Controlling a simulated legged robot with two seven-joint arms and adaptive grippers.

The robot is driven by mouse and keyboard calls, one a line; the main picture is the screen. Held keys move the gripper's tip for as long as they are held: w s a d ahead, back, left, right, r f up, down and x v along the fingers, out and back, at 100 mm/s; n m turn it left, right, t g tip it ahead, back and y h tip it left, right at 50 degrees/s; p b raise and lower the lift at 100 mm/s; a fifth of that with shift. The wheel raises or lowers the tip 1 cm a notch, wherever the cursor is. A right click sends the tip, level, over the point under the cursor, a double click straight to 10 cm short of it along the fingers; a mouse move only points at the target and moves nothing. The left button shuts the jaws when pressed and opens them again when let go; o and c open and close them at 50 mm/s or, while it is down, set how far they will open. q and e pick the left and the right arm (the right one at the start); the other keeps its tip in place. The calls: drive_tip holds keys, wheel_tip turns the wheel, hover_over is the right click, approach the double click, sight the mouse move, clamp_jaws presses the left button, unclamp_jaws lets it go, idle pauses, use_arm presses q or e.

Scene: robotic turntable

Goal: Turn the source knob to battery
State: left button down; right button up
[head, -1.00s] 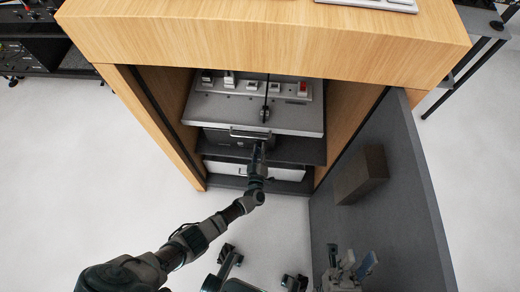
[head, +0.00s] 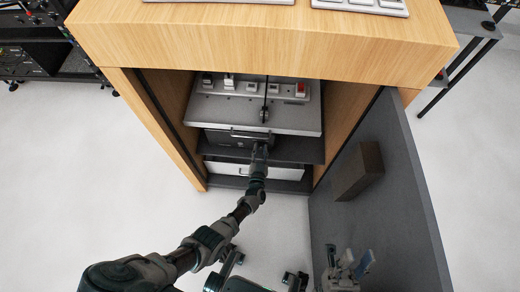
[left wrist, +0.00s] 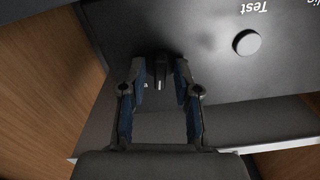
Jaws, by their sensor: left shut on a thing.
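A small dark knob (left wrist: 159,70) with a light pointer mark sits on the dark panel (left wrist: 215,80) in the left wrist view. My left gripper (left wrist: 160,82) is shut on this knob, with one finger on each side. I cannot read a label on the knob. In the head view my left gripper (head: 260,150) reaches into the cabinet at the dark unit (head: 222,138), and the knob is hidden there. My right gripper (head: 350,258) is at the bottom right, empty, with its fingers apart.
A round white button (left wrist: 246,42) marked "Test" is beside the knob. A grey panel with switches (head: 250,112) is above the dark unit, and a white drawer (head: 285,172) below. The open cabinet door (head: 405,190) with a brown block (head: 359,171) stands at right.

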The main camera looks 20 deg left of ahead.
use_arm(q)
drive_tip(key=m, duration=0.5)
drive_tip(key=shift+d+f, duration=0.15)
drive_tip(key=shift+f, duration=0.05)
drive_tip(key=shift+m, duration=0.8)
drive_tip(key=shift+r, duration=0.2)
drive_tip(key=c, duration=1.2)
unclamp_jaws()
drive_tip(key=shift+w+d, duration=0.1)
drive_tip(key=shift+w, duration=0.1)
